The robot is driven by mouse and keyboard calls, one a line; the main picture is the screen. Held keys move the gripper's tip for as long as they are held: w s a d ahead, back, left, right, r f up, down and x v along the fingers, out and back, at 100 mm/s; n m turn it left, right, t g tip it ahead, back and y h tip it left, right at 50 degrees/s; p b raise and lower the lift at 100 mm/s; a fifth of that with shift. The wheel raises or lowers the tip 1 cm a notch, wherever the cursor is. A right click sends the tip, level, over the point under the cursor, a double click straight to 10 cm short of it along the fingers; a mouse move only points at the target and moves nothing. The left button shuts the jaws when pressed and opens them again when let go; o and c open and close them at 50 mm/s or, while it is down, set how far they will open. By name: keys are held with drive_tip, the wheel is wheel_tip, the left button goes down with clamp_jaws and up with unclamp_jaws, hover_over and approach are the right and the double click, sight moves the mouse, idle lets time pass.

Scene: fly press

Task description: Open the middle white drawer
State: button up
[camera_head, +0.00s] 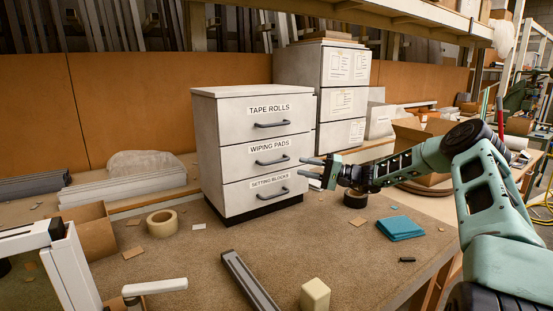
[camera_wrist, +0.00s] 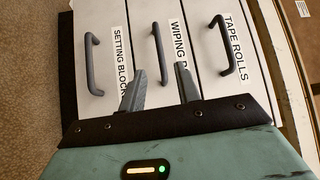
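The white drawer cabinet (camera_head: 210,135) stands on the bench with three drawers, all looking shut. The middle drawer (camera_head: 235,162), labelled WIPING PADS, has a dark bar handle (camera_head: 272,161); this handle also shows in the wrist view (camera_wrist: 158,52). TAPE ROLLS is above it and SETTING BLOCKS below. My gripper (camera_head: 314,168) is in front of the cabinet, to the right of the middle handle. In the wrist view my gripper (camera_wrist: 160,86) is open and empty, its fingers pointing at the drawer fronts. The middle handle lies ahead between the fingertip lines, apart from them.
A tape roll (camera_head: 162,223), a dark metal bar (camera_head: 249,282), a pale block (camera_head: 315,295) and blue cloths (camera_head: 400,228) lie on the bench. A taller cabinet (camera_head: 300,68) stands behind right. The bench right in front of the drawers is mostly clear.

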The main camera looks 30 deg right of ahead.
sight(277, 162)
drive_tip(key=p+x, duration=0.2)
drive_tip(key=x, duration=0.8)
drive_tip(key=shift+a+f+p, duration=0.1)
drive_tip(key=shift+f+p, duration=0.05)
drive_tip(key=shift+p, duration=0.25)
clamp_jaws()
